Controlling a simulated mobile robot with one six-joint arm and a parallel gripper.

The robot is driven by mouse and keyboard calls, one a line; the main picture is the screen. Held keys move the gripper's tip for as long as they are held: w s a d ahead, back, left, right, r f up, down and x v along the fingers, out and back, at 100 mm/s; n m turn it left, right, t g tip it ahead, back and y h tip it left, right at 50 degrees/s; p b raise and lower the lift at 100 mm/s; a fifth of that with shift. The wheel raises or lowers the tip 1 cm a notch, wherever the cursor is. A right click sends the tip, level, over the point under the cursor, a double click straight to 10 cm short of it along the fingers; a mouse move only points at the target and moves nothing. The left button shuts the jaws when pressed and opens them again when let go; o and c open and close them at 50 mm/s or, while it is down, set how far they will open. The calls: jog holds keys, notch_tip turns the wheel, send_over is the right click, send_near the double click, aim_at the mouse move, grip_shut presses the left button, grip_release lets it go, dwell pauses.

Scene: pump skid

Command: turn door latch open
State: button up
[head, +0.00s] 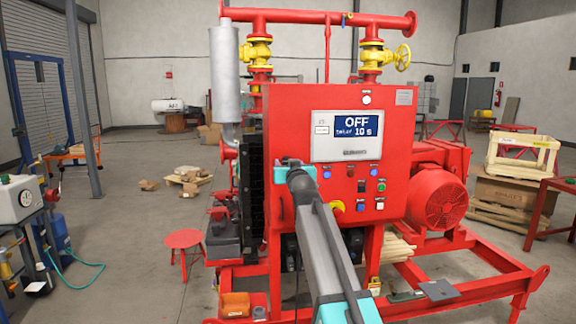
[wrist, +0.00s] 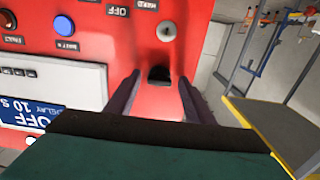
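The red cabinet front (head: 390,160) stands in the middle of the head view, with its door latch area hidden there behind my arm. In the wrist view the red panel (wrist: 205,12) fills the upper middle. A small dark fitting (wrist: 159,75), probably the latch, sits near the panel's edge. A silver round lock-like disc (wrist: 167,31) with a dark centre is above it in the picture. My gripper (wrist: 158,82) is open, its two dark fingers on either side of the dark fitting. I cannot tell whether they touch it. In the head view my gripper is hidden at the cabinet's left side.
A display (head: 347,136) reading OFF and several buttons (head: 362,187) lie on the panel near my arm. Red pipes with yellow valves (head: 257,52) stand above and behind. A motor (head: 440,198) and red skid frame (head: 480,288) are to the right.

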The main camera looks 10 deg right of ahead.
jog(key=c, duration=1)
jog(key=shift+n+b, duration=0.3)
jog(key=shift+b, duration=0.05)
jog(key=shift+n+b, duration=4.6)
jog(key=shift+n, duration=4.1)
jog(key=o, duration=1.1)
jog(key=shift+c, duration=0.2)
